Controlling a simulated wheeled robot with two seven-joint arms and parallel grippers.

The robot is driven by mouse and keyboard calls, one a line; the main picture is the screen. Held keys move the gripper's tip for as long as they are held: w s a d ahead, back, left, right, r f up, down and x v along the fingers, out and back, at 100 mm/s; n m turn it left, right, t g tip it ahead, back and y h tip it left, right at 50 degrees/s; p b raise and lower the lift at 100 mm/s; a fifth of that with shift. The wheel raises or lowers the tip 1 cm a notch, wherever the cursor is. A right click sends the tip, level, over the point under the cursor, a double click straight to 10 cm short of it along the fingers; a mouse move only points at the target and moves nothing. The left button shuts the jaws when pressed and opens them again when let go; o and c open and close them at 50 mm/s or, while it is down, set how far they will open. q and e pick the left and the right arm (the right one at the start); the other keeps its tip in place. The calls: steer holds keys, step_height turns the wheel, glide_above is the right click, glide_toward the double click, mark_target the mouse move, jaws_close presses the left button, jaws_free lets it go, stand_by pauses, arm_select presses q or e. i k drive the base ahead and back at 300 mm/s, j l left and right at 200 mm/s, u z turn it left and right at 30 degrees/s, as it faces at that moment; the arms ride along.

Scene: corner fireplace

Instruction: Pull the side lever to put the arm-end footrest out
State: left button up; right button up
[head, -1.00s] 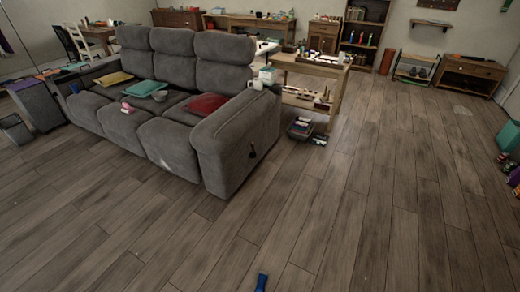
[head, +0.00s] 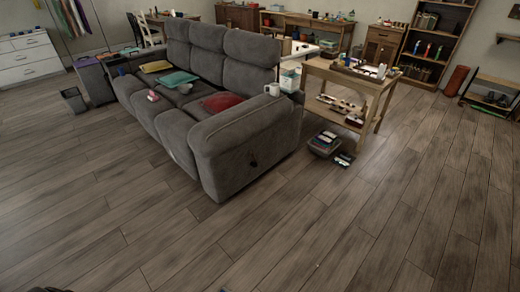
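A grey three-seat reclining sofa (head: 238,148) stands left of centre, with its near arm end facing me. A small dark side lever (head: 253,164) shows on the outer face of that arm. No raised footrest shows; the seat fronts look flush. Neither of my grippers is clearly in view. A dark shape at the bottom left edge is too cut off to tell. Open floor lies between me and the sofa.
A wooden table (head: 383,82) with small items stands right of the sofa, with a crate (head: 324,144) on the floor beside it. Floor (head: 330,220) in front is clear.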

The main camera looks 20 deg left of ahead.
mark_target(254, 160)
steer(key=i+l+u, duration=0.1)
steer(key=i, duration=0.35)
steer(key=i+l+u, duration=0.15)
steer(key=i, duration=0.25)
steer(key=i+l+u, duration=0.1)
steer(key=i+l, duration=0.2)
steer(key=i, duration=0.1)
